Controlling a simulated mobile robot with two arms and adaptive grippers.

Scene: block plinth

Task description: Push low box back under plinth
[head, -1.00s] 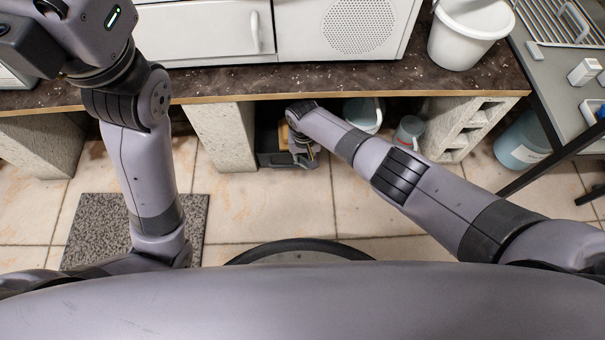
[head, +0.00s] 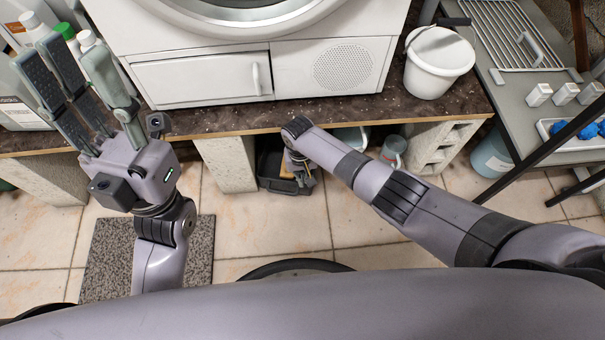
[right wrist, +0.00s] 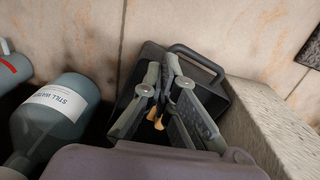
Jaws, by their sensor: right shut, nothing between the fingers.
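The low box (head: 276,184) is dark grey and open-topped, on the tiled floor between supports of the plinth (head: 228,130). Its front part shows beyond the plinth's front edge in the head view; its back is hidden. In the right wrist view the box (right wrist: 232,96) has a bar handle, with some orange-yellow things inside. My right gripper (right wrist: 163,66) is shut and empty, with its fingers over the box's opening near the handle side. I cannot tell whether it touches the box. My left gripper (head: 72,58) is open and empty, raised before the plinth at the left.
A pale concrete block (head: 228,165) stands left of the box and a hollow block (head: 440,150) further right. A water bottle (right wrist: 55,113) lies beside the box. A white bucket (head: 437,65) and a white machine (head: 203,78) stand on the plinth.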

